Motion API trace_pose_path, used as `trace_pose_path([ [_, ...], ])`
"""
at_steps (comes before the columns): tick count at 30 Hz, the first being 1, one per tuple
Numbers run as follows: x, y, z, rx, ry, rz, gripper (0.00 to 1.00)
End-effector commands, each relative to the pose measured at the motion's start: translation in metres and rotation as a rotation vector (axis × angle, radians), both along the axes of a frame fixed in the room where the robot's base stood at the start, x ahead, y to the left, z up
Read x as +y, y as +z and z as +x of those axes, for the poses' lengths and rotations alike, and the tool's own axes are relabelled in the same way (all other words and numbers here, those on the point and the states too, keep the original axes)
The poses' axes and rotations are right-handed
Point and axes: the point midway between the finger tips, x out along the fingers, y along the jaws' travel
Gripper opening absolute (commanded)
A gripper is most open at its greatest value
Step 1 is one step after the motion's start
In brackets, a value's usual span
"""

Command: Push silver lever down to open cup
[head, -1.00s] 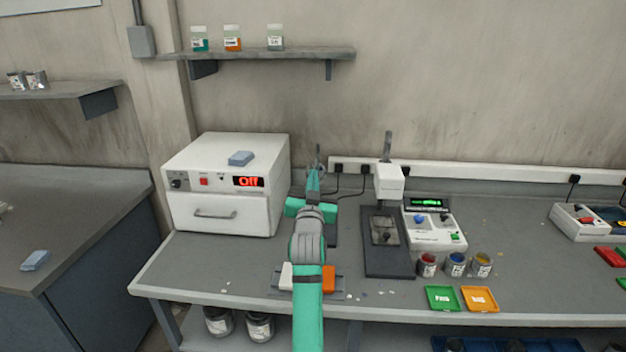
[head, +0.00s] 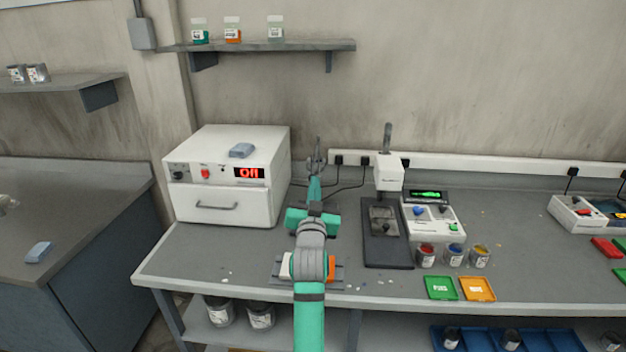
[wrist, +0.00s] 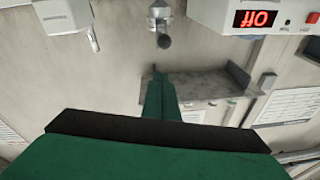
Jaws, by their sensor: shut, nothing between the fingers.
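A small silver metal part (head: 316,158) stands up just beyond my fingertips in the head view; the arm hides most of what is below it. In the wrist view, which is upside down, a silver cup-like fitting (wrist: 159,12) shows at the top middle, with a dark rounded knob (wrist: 164,41) beside it. I cannot tell for sure which part is the lever. My gripper (head: 314,181) is shut and empty, its green fingers pointing away toward the wall. In the wrist view the fingertips (wrist: 156,72) are apart from the knob.
A white oven-like box (head: 228,180) reading "Off" stands left. A stand with a white head (head: 388,177) and upright grey lever (head: 387,138) is right. Cables run along the wall behind.

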Motion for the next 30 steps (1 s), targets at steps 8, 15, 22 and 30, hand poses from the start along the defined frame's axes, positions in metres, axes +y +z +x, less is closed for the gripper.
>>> trace_pose_path([
  [8,0.000,-0.025,-0.041,-0.001,0.002,0.001,0.00],
  [15,0.000,-0.035,-0.058,-0.002,0.004,0.000,0.00],
  [22,0.001,-0.036,-0.060,-0.003,0.005,0.000,0.00],
  [30,-0.006,-0.045,-0.063,0.003,-0.003,-0.003,0.00],
])
